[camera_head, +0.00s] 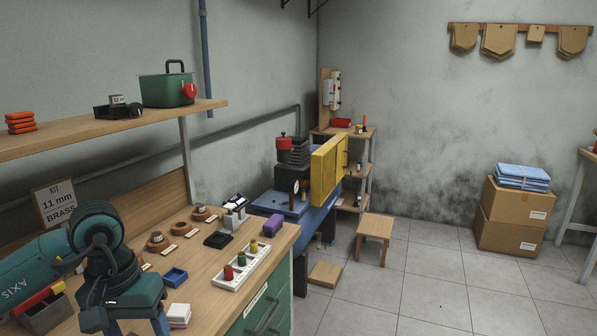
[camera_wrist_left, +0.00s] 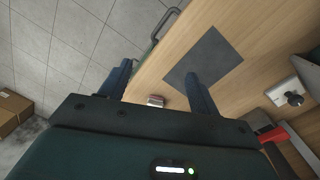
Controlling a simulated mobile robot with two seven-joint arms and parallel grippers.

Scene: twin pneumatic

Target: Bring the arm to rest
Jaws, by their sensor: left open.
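My left arm (camera_head: 100,255), teal and dark, comes in from the left over the near end of the wooden workbench (camera_head: 200,285). Its wrist is bent downward, and the gripper end runs to the bottom edge of the head view. In the left wrist view my left gripper (camera_wrist_left: 159,85) is open, with its two blue fingers well apart and nothing between them. Beyond the fingers lie the bench top and a dark grey mat (camera_wrist_left: 203,60). A small pale and red block (camera_wrist_left: 156,101) shows between the fingers, lower down. My right gripper is not in view.
A shelf (camera_head: 120,128) overhangs the back. Floor to the right is mostly clear.

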